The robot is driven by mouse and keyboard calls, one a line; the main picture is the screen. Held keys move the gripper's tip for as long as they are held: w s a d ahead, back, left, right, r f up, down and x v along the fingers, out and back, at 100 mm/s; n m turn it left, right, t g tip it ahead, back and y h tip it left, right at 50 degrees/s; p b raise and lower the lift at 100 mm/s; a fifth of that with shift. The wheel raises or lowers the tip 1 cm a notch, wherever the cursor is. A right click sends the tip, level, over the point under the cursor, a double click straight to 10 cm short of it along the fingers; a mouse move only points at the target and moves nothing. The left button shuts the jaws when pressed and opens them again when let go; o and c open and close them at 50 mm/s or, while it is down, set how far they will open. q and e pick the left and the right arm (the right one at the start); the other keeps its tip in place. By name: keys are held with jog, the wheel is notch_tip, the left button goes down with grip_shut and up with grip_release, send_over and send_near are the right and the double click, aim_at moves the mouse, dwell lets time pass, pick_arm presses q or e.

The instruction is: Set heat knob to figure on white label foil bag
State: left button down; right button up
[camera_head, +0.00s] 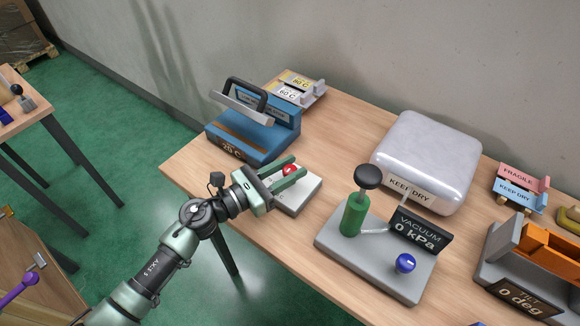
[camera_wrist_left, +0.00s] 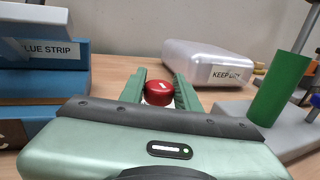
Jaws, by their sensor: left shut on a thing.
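The red heat knob (camera_head: 290,170) stands on a pale grey block (camera_head: 305,191) at the front of the table. My left gripper (camera_head: 286,174) is shut on it, one finger on each side; the wrist view also shows the red knob (camera_wrist_left: 158,93) between the green fingers, a white mark on its top. The blue sealer (camera_head: 262,142) behind it has a dark front display (camera_head: 231,149) that appears to read 25 C. At the back, a white label (camera_head: 289,92) reads 60 C and a yellow label (camera_head: 299,81) reads 80 C. My right gripper is not in view.
A vacuum stand (camera_head: 375,262) with a green pump (camera_head: 354,215), a blue knob (camera_head: 405,263) and a 0 kPa display is nearer. An orange tilt device (camera_head: 550,245) is at far right.

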pick_arm(q)
jog(key=n+t+y+p, duration=0.2)
jog(key=n+t+y, duration=0.1)
jog(key=shift+d+r+t, duration=0.1)
jog(key=shift+r+t, duration=0.05)
jog(key=shift+t, duration=0.15)
jog(key=n+t+y, duration=0.2)
jog(key=n+y, duration=0.1)
jog(key=y, duration=0.1)
jog(key=shift+p, duration=0.3)
jog(key=n+y, duration=0.1)
jog(key=y, duration=0.1)
jog(key=n+t+y, duration=0.1)
jog(key=shift+f+t+y+b, duration=0.2)
jog(key=shift+t+y+b, duration=0.1)
jog(key=shift+y, duration=0.1)
jog(key=shift+n+y+b, duration=0.55)
jog(key=shift+n+y, duration=0.85)
jog(key=shift+y, duration=0.4)
jog(key=shift+r+n+y, duration=0.1)
jog(key=shift+n+y, duration=0.2)
jog(key=shift+y, duration=0.2)
jog(key=c, duration=1)
grip_release()
jog(key=shift+c, duration=0.2)
